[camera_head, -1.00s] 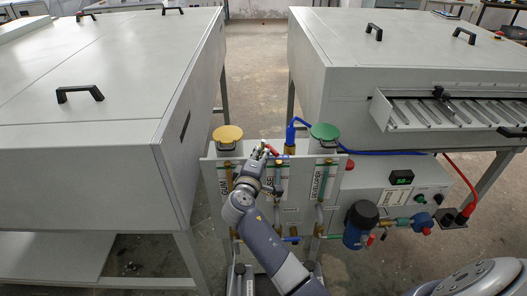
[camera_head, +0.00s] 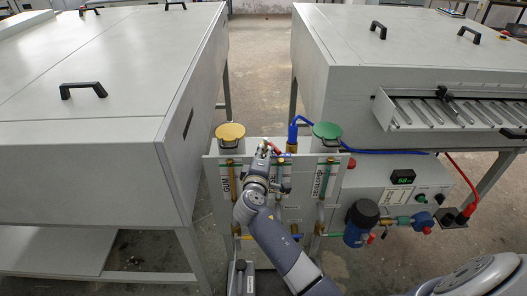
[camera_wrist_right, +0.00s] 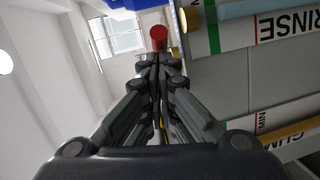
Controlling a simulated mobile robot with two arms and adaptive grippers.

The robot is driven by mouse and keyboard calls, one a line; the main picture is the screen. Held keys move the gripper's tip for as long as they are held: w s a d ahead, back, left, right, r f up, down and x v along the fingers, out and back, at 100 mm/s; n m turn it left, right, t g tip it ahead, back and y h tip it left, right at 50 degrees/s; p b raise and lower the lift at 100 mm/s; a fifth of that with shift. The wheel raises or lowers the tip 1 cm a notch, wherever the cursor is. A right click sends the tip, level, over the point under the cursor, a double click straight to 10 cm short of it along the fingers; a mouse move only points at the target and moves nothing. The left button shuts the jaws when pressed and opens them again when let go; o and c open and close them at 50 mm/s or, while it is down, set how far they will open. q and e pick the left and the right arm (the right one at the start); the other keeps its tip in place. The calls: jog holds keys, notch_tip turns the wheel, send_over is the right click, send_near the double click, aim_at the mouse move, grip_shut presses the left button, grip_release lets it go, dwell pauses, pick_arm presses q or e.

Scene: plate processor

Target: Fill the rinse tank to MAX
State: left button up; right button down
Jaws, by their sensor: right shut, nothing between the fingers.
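The rinse tank's front shows at the middle of the white panel, with a RINSE label (camera_wrist_right: 287,25) and a pale gauge tube beside it in the wrist view. In the head view my arm partly hides this section. My right gripper (camera_head: 266,149) is in front of the panel's upper edge, fingers shut and empty. A red handle (camera_head: 276,149) is close beside its tips. In the wrist view a red round end (camera_wrist_right: 158,39) appears just beyond the shut fingertips (camera_wrist_right: 156,62); I cannot tell whether they touch. The liquid level is unclear. My left gripper is not in view.
A yellow lid (camera_head: 230,132) stands left over the GUM section, and a green lid (camera_head: 326,131) right over the developer section. Large grey cabinets (camera_head: 95,135) (camera_head: 345,60) flank the panel. Pipes and a blue filter (camera_head: 357,233) sit lower right.

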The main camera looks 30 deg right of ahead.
aim_at(277, 153)
jog(key=shift+d, duration=0.1)
jog(key=n+y+p, duration=0.1)
jog(key=d+n+t+y+p, duration=0.1)
jog(key=s+d+n+t+y+p, duration=0.1)
jog(key=shift+r+y+p, duration=0.25)
jog(key=shift+y+p, duration=0.1)
jog(key=shift+y, duration=0.05)
jog(key=shift+d+n+t+y+p, duration=0.3)
jog(key=shift+n+y+p, duration=0.1)
jog(key=shift+n+y, duration=0.15)
jog(key=shift+d+f+n+y+p, duration=0.15)
jog(key=shift+d+n+y+p, duration=0.25)
jog(key=shift+n+y, duration=0.45)
jog(key=shift+d+f, duration=0.1)
jog(key=shift+d, duration=0.55)
jog(key=shift+w+d, duration=0.2)
jog(key=shift+d, duration=0.35)
jog(key=shift+w+d, duration=0.2)
jog(key=shift+d, duration=0.45)
